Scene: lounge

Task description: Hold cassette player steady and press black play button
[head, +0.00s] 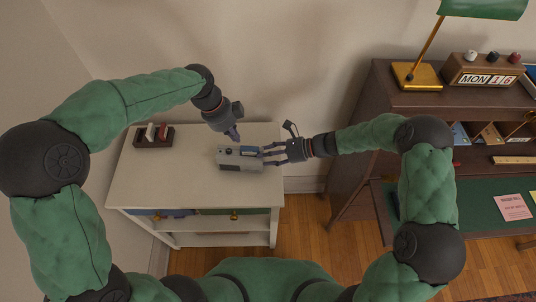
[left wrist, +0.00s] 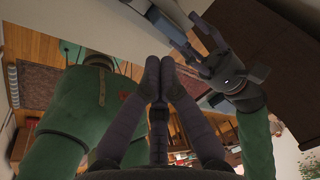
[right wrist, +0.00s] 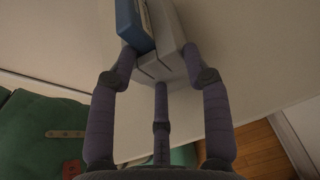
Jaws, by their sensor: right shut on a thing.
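The grey cassette player (head: 236,163) lies near the right end of the white cabinet top, with a blue part (head: 249,150) on its upper side. It also shows in the right wrist view (right wrist: 172,68). My right gripper (head: 264,153) is shut on the player's right end, with fingers on both sides of it in the right wrist view (right wrist: 160,55). My left gripper (head: 233,136) is above the player's back left part, pointing down, its fingers together and empty in the left wrist view (left wrist: 160,65). The black play button is too small to make out for certain.
The white cabinet (head: 160,180) has a clear top in front and left of the player. A dark rack with several small items (head: 153,135) stands at its back left. A dark wooden desk (head: 385,110) with a brass lamp (head: 417,76) and calendar block (head: 482,71) stands at right.

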